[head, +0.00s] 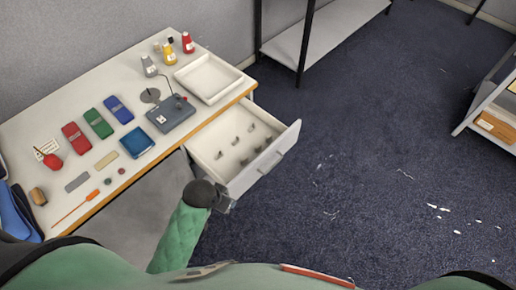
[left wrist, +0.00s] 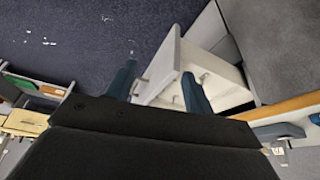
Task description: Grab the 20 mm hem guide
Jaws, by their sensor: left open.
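Several small grey metal pieces (head: 235,141) stand spread over the floor of an open white drawer (head: 205,150) in the head view. They look like sewing guides, but they are too small to tell which is the 20 mm hem guide. My left gripper (head: 226,204) is at the near, lower end of the drawer front, outside the drawer. In the left wrist view my left gripper (left wrist: 159,82) is open, with the drawer front (left wrist: 162,66) showing between its fingers. I cannot tell whether it touches the drawer. My right gripper is in neither view.
The table (head: 100,85) holds a white tray (head: 208,77), a grey device (head: 172,115), a blue box (head: 137,142), coloured cases (head: 98,123) and bottles (head: 188,43). A shelf rack (head: 325,30) stands behind.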

